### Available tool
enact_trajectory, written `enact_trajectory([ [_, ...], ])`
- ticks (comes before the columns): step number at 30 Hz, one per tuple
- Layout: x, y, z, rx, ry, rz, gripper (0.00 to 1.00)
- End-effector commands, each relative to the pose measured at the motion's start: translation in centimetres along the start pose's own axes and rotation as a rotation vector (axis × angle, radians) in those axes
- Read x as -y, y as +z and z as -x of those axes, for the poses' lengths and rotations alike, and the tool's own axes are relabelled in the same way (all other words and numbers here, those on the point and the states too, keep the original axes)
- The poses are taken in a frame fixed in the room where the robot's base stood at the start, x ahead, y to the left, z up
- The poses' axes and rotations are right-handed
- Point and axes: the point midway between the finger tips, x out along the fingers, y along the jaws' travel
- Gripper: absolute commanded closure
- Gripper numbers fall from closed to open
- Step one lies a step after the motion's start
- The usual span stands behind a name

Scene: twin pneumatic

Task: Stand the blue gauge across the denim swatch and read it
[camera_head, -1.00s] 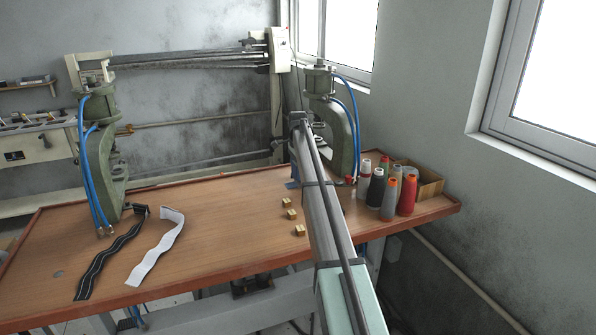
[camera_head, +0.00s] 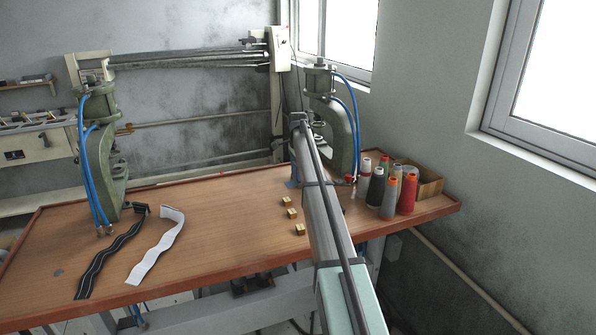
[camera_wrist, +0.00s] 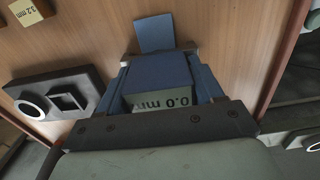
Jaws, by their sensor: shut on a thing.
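The blue gauge (camera_wrist: 160,72) is in my gripper (camera_wrist: 160,58) in the wrist view, shut between its fingers. Its pale display faces the camera upside down and shows 0.0 mm. A flat blue patch, seemingly the denim swatch (camera_wrist: 154,33), lies on the wooden table just beyond the gauge. The gauge's far side hides whether it touches or straddles the swatch. In the head view my arm covers most of this spot; only a small blue piece (camera_head: 292,184) shows left of the arm, and I cannot tell which of the two it is.
Several small yellowish blocks (camera_head: 291,213) stand left of my arm; one marked 3.2 mm (camera_wrist: 27,12) shows in the wrist view. Thread cones (camera_head: 376,188) and a cardboard box (camera_head: 430,182) stand right. Green presses (camera_head: 343,130) rise behind and at left. Black (camera_head: 108,258) and white (camera_head: 158,245) strips lie left.

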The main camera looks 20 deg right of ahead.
Motion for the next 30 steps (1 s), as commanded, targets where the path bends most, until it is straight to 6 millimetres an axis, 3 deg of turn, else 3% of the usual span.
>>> enact_trajectory([
  [8,0.00,0.00,-0.24,0.000,-0.001,0.000,0.75],
  [9,0.01,0.00,-0.25,0.000,-0.001,0.000,0.32],
  [18,0.01,0.00,-0.27,0.000,0.000,0.000,0.04],
  [30,0.07,-0.02,0.69,0.000,-0.001,0.000,0.04],
])
